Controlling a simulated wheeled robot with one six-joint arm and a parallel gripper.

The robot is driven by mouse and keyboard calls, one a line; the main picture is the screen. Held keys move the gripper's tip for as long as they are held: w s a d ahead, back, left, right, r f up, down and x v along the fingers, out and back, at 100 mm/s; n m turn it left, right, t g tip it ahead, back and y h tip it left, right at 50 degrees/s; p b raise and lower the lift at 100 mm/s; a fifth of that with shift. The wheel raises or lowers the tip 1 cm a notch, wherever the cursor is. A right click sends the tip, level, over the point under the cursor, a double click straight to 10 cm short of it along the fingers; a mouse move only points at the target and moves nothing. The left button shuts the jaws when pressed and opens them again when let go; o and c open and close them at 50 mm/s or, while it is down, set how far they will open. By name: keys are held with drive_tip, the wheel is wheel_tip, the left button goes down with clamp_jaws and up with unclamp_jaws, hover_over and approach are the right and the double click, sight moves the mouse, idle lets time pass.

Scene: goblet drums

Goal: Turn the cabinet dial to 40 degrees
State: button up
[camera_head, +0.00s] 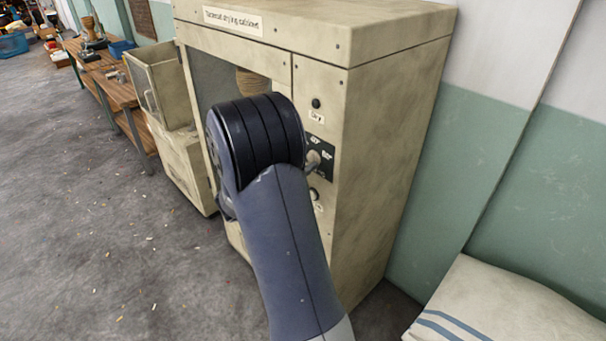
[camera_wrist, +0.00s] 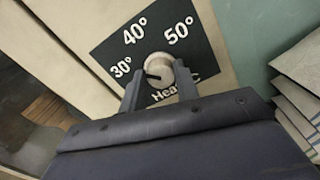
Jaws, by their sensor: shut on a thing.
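The dial (camera_wrist: 160,67) is a round, pale knob on a black plate (camera_wrist: 110,50) marked 30°, 40°, 50° and "Heat °C" in the wrist view. A dark mark on the dial's face points left, close to the 30° label. My gripper (camera_wrist: 159,72) is shut on the dial, one finger on each side of it. In the head view the dial's plate (camera_head: 326,146) shows on the front of the cream drying cabinet (camera_head: 395,130). My dark arm covers much of the cabinet front and hides most of the gripper there.
A black button (camera_head: 316,103) above a "Dry" label sits above the plate, and another round control (camera_head: 314,193) sits below it. A smaller cream cabinet (camera_head: 160,90) and a wooden bench (camera_head: 105,75) stand at left. Stacked pale sacks (camera_head: 500,300) lie at lower right. Grey floor is open at left.

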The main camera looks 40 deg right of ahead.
drive_tip(key=m+b, duration=0.4)
drive_tip(key=b, duration=0.2)
drive_tip(key=m+b, duration=0.4)
drive_tip(key=b, duration=0.3)
drive_tip(key=shift+s+f+m, duration=0.15)
drive_tip(key=shift+f+m, duration=0.05)
drive_tip(key=shift+m, duration=0.1)
drive_tip(key=shift+r+b, duration=0.1)
drive_tip(key=shift+b, duration=0.3)
drive_tip(key=o, duration=1)
drive_tip(key=shift+c, duration=0.2)
